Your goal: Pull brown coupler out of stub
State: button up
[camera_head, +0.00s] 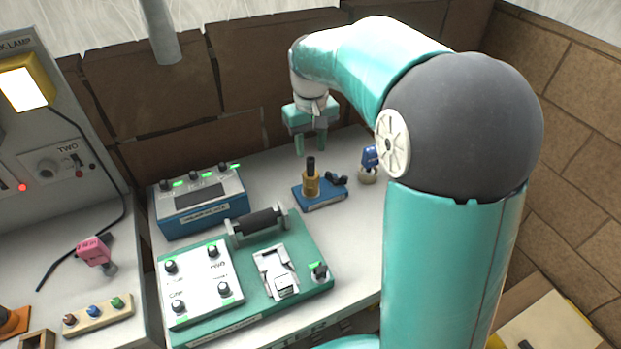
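A dark upright piece (310,165), which looks like the brown coupler, stands in a brass-coloured stub (311,186). The stub is on a small blue base (325,200) on the grey bench, towards the back. My gripper (311,149) points down just above the dark piece. Its two teal fingers are apart with nothing visible between them, so it is open. From this single view I cannot tell the exact gap in depth between the fingertips and the coupler.
A blue box with knobs (200,205) stands to the left. A green panel with a black roller (258,222) lies in front. A small blue item on a round foot (369,165) is to the right, close to my arm. A brown wall is behind.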

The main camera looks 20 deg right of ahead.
aim_at(311, 159)
jog(key=shift+f, duration=1.95)
grip_shut()
